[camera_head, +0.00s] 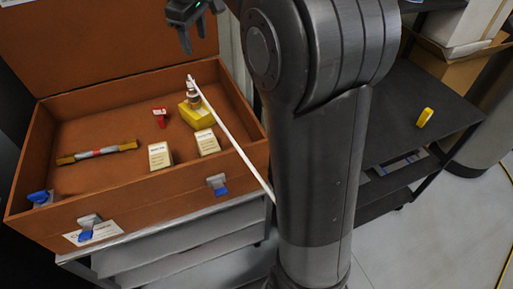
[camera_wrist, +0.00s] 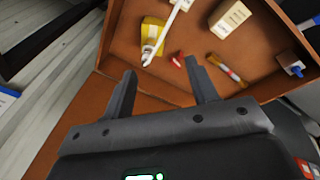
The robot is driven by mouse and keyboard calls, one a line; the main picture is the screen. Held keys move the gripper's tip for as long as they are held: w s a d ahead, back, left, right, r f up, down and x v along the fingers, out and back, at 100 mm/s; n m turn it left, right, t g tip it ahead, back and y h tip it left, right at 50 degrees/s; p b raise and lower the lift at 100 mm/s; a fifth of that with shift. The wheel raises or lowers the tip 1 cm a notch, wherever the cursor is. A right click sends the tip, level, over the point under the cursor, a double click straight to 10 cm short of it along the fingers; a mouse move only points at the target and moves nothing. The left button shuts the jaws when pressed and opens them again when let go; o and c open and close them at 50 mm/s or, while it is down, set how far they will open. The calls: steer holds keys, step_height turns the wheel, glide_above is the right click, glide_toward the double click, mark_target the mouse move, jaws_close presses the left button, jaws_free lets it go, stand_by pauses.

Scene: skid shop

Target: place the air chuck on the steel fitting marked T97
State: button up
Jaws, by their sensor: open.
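In the head view, a yellow block (camera_head: 196,115) with a small metal fitting (camera_head: 193,99) upright on it stands in the open orange-brown case. A long thin white rod (camera_head: 232,142) leans from the top of this fitting over the case's front wall. The block (camera_wrist: 152,30) and rod (camera_wrist: 172,22) also show in the wrist view. I cannot tell which piece is the air chuck, and no T97 mark is readable. My gripper (camera_head: 201,27) is open and empty above the case's back part; its two fingers (camera_wrist: 159,68) show apart in the wrist view.
The case (camera_head: 110,95) also holds a small red piece (camera_head: 160,117), a yellow-and-red stick (camera_head: 97,152) and two cream boxes (camera_head: 159,155) (camera_head: 207,141). Its lid (camera_head: 95,40) stands raised behind. A dark cart (camera_head: 390,110) at right bears a yellow piece (camera_head: 425,117).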

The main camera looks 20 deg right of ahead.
steer(key=s+d+f+m+t, duration=0.15)
steer(key=s+m, duration=0.25)
steer(key=s, duration=1.2)
steer(key=s+d+f+m, duration=0.1)
steer(key=s+f+m, duration=0.1)
steer(key=s+f, duration=0.2)
steer(key=s+d+f+m+t, duration=0.1)
steer(key=s+f+m, duration=0.2)
steer(key=s, duration=0.8)
step_height(320, 180, down, 2)
steer(key=shift+f, duration=0.1)
